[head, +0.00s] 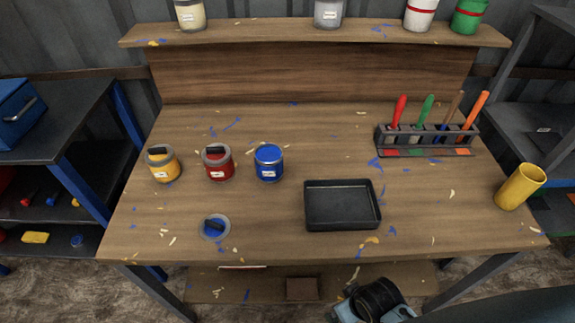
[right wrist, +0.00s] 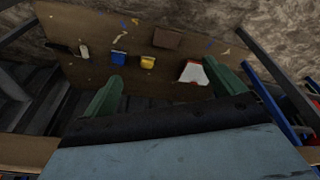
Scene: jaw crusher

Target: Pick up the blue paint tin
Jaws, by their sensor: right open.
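The blue paint tin (head: 269,163) stands upright on the wooden workbench (head: 270,222), right of the red tin (head: 218,163) and yellow tin (head: 163,165). Its top shows blue, with no dark handle on it. A round lid with blue and a dark handle (head: 214,228) lies on the bench in front of the tins. My right arm shows at the bottom edge of the head view, below the bench front and well away from the tin. In the right wrist view my right gripper (right wrist: 163,72) has its green fingers wide apart with nothing between them. My left gripper is not seen.
A black tray (head: 342,227) lies right of the blue tin. A brush rack (head: 428,140) and a yellow cup (head: 521,187) stand farther right. A back shelf (head: 270,36) holds several tins. Under the bench, a lower board carries a brown box (head: 302,289).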

